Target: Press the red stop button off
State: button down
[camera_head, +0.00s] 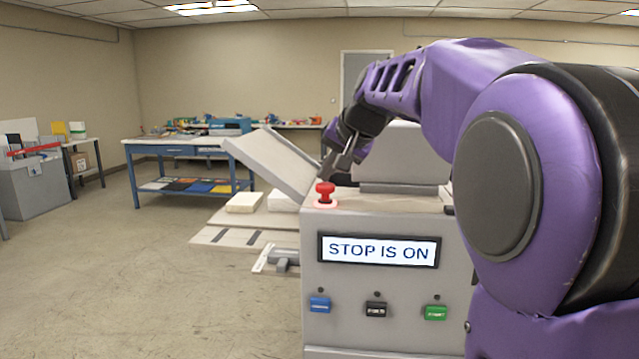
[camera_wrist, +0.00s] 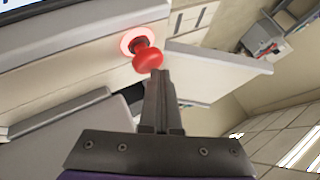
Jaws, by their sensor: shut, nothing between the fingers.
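The red stop button (camera_head: 325,190) is a mushroom knob standing on top of the grey machine (camera_head: 380,300), near its left front corner. The display (camera_head: 380,250) on the machine's front reads "STOP IS ON". My gripper (camera_head: 343,165) is shut and empty, just above and behind the button in the head view. In the wrist view the button (camera_wrist: 148,55) has a glowing ring at its base, and my gripper's fingertips (camera_wrist: 159,73) are close to the knob. I cannot tell whether they touch it.
Blue (camera_head: 319,303), black (camera_head: 376,309) and green (camera_head: 436,312) buttons sit below the display. A tilted grey panel (camera_head: 272,160) rises behind the button. A blue workbench (camera_head: 190,147) stands farther back. The floor at left is clear.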

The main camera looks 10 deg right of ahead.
aim_at(328, 186)
jog(key=shift+f, duration=0.15)
jog(key=shift+f+b, duration=0.3)
jog(key=shift+f, duration=0.1)
dwell(0.4)
jog(key=shift+r+p, duration=0.35)
jog(key=shift+p, duration=0.05)
jog(key=shift+r, duration=0.1)
notch_tip(328, 186, up, 6)
jog(key=p, duration=0.5)
jog(key=shift+r+p, duration=0.1)
jog(key=shift+p, duration=0.2)
